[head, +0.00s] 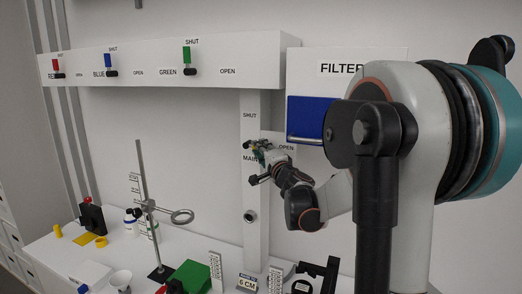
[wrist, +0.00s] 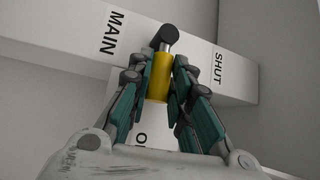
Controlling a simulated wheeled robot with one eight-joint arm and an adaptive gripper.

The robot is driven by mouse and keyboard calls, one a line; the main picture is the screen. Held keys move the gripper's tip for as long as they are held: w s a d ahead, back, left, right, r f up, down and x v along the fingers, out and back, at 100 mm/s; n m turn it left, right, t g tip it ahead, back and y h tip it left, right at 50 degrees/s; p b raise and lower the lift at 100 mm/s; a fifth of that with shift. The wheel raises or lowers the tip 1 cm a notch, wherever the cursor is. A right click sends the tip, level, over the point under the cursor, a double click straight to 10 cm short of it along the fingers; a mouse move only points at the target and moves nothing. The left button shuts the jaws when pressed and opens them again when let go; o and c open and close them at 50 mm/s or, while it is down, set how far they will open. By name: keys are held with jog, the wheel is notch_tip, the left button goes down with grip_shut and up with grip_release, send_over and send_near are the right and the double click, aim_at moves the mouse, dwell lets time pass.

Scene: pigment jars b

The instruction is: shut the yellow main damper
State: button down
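The yellow main damper handle (wrist: 159,78) shows in the wrist view as a yellow cylinder on a dark pivot (wrist: 165,39). It points from the pivot toward the partly hidden OPEN label, away from the SHUT label (wrist: 219,69). My gripper (wrist: 163,64) has one teal-padded finger on each side of the handle, and the fingertips close in against it. In the head view my gripper (head: 262,151) is at the white upright post (head: 254,215), beside the MAIN label, and covers most of the handle.
Red (head: 56,66), blue (head: 108,60) and green (head: 187,55) handles sit on the white beam above. A blue-fronted FILTER box (head: 311,118) is on the wall right of the post. A ring stand (head: 150,205) and small items stand on the bench below.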

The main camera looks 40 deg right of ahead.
jog(key=shift+r+n+g+p, duration=0.4)
jog(key=shift+n+g+p, duration=0.15)
jog(key=shift+p, duration=0.2)
jog(key=c, duration=1.5)
grip_release()
jog(key=shift+o, duration=0.2)
jog(key=shift+s, duration=0.1)
jog(key=v, duration=0.7)
jog(key=shift+s, duration=0.2)
